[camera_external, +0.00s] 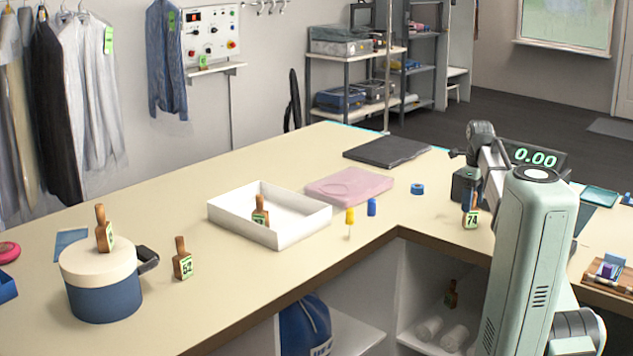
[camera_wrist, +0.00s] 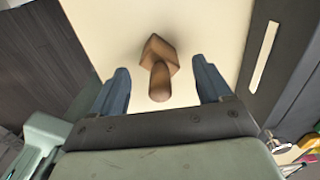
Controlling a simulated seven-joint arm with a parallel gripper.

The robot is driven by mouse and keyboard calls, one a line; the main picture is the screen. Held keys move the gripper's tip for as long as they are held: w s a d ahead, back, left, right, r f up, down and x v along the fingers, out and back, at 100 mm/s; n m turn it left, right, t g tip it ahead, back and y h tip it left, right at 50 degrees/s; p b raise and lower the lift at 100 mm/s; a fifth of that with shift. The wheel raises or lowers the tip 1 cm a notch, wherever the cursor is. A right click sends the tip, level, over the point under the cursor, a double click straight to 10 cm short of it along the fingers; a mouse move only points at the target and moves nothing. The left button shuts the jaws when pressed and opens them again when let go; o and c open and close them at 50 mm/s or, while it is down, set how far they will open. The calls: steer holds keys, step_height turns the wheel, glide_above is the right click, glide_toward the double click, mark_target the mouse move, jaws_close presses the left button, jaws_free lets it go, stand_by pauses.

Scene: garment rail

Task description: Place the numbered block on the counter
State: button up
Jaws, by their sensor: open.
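A wooden block with a handle and a green tag reading 74 (camera_external: 471,217) stands upright on the cream counter (camera_external: 350,245), right of the corner. My gripper (camera_external: 467,190) is just above it, pointing down. In the wrist view the block's handle (camera_wrist: 160,82) rises between my two blue fingers (camera_wrist: 161,68), which are apart with gaps on both sides. A similar block tagged 52 (camera_external: 183,262) stands on the counter at the left. Others are on the lid of a blue pot (camera_external: 104,235), in the white tray (camera_external: 260,214) and on the shelf below (camera_external: 451,296).
The white tray (camera_external: 289,234), pink mat (camera_external: 350,187), yellow bottle (camera_external: 350,217), blue bottle (camera_external: 372,207) and blue tape roll (camera_external: 417,189) lie left of my arm. A display (camera_external: 536,158) and wooden stand (camera_external: 606,270) are at the right. Counter around the 74 block is mostly clear.

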step_height(320, 180, up, 10)
steer(key=shift+f, duration=0.25)
stand_by(0.6)
